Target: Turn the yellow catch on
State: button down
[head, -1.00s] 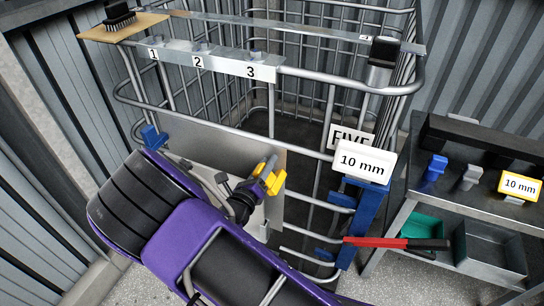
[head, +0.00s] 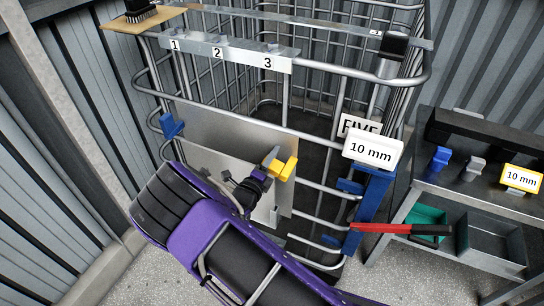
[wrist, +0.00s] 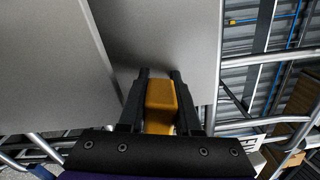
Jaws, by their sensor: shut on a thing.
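The yellow catch (head: 284,168) sits at the right part of a grey metal panel on the cage front. My gripper (head: 270,172) reaches it from the lower left in the head view. In the wrist view the two dark fingers of my gripper (wrist: 160,95) stand on either side of the yellow catch (wrist: 161,102) and are shut on it. The grey panel (wrist: 180,35) lies just beyond the fingertips. The fingers hide part of the catch, so its exact turn is hard to tell.
The wire cage has a numbered rail (head: 225,52) above. A blue bracket (head: 368,205) with a red-handled lever (head: 385,228) and a 10 mm sign (head: 373,151) stand right of the catch. A shelf bench (head: 470,190) is further right.

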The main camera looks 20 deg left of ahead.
dwell(0.4)
jog(key=c, duration=0.6)
grip_release()
jog(key=shift+f, duration=0.1)
jog(key=shift+s, duration=0.1)
